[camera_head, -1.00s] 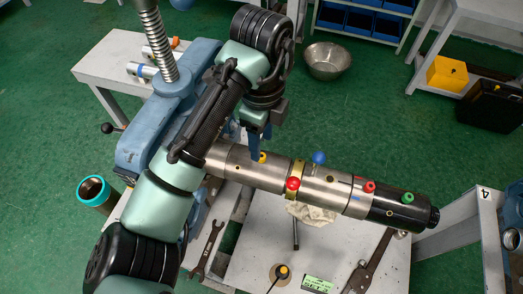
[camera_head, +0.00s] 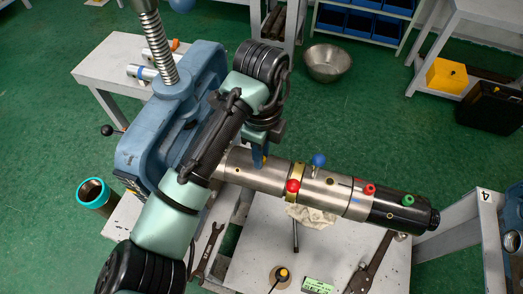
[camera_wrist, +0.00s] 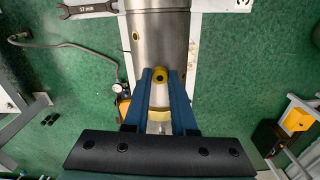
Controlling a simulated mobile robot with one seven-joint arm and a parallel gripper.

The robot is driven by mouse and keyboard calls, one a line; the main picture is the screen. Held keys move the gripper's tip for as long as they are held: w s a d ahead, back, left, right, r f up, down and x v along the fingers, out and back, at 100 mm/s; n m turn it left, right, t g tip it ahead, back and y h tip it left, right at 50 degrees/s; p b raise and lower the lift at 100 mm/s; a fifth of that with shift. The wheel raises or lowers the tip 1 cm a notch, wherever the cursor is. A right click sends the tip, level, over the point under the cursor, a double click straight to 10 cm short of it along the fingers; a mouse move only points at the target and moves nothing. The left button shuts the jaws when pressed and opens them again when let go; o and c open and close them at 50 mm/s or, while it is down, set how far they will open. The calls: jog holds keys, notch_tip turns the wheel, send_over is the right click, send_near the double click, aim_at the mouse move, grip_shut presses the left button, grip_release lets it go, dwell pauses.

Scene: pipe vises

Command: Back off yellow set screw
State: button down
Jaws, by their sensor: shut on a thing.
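The yellow set screw (camera_wrist: 160,76) shows in the wrist view as a yellow knob with a dark centre, on the side of the steel pipe (camera_wrist: 160,38). My gripper's blue fingers (camera_wrist: 160,80) close around the knob from both sides and are shut on it. In the head view, my gripper (camera_head: 262,155) comes down onto the pipe (camera_head: 240,170), left of a brass-coloured ring (camera_head: 298,174). The fingers hide the yellow knob there. How far the screw stands out of the pipe cannot be told.
Close by on the pipe are a blue knob (camera_head: 319,159) and a red knob (camera_head: 292,186). Another red knob (camera_head: 369,189) and a green knob (camera_head: 407,199) sit farther right. The blue vise (camera_head: 140,150) stands left. Wrenches lie on the table (camera_head: 245,255) below.

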dwell(0.4)
jog(key=n+p, duration=0.3)
jog(key=shift+s+r+n, duration=0.1)
jog(key=shift+r+n, duration=0.1)
jog(key=shift+n, duration=0.1)
jog(key=n+p, duration=0.8)
jog(key=n, duration=0.2)
jog(key=shift+d+p, duration=0.1)
jog(key=shift+p, duration=0.3)
jog(key=n+p, duration=0.1)
jog(key=n, duration=0.2)
jog(key=n+p, duration=0.1)
jog(key=shift+f+n+p, duration=0.25)
jog(key=shift+n+p, duration=0.1)
jog(key=shift+n, duration=0.05)
jog(key=c, duration=0.7)
grip_release()
jog(key=shift+c, duration=0.2)
